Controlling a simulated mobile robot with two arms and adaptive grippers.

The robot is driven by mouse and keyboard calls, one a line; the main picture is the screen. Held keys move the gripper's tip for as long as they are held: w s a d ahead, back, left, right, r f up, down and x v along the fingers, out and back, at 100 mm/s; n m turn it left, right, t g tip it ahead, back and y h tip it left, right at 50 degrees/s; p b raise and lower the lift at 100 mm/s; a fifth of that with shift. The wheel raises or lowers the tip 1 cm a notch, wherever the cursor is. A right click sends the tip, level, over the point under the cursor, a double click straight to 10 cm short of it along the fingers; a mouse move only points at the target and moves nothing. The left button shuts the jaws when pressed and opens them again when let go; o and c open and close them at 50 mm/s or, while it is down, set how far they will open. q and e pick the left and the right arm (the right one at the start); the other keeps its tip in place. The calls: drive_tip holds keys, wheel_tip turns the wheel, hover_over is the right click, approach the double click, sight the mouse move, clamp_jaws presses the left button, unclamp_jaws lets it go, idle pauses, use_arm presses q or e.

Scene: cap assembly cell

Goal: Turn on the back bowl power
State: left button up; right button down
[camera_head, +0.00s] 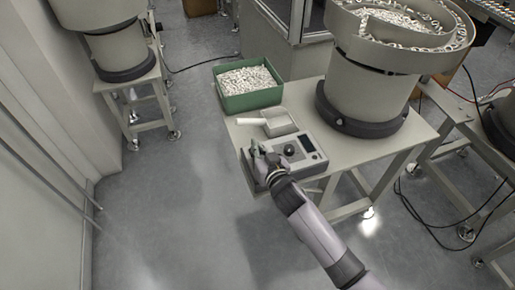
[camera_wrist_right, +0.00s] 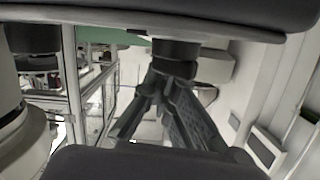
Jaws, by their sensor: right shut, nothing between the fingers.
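A grey control box (camera_head: 300,155) with a dark display and a round black knob (camera_head: 289,150) sits at the near edge of a table (camera_head: 389,137). A large bowl feeder (camera_head: 362,95) full of white caps stands on the same table behind it. My right gripper (camera_head: 259,160) is at the left end of the control box, shut and empty. It hides that part of the box, and I cannot tell if it touches a switch there. The right wrist view shows the dark gripper fingers (camera_wrist_right: 172,118), with the box not clearly visible. My left gripper is not in view.
A green bin (camera_head: 248,101) of white caps and a white scoop (camera_head: 279,122) lie on the table behind the box. Another feeder (camera_head: 117,48) on a stand is at the upper left. Cables lie on the floor at right. The floor left of the table is clear.

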drive_tip(key=shift+f, duration=0.25)
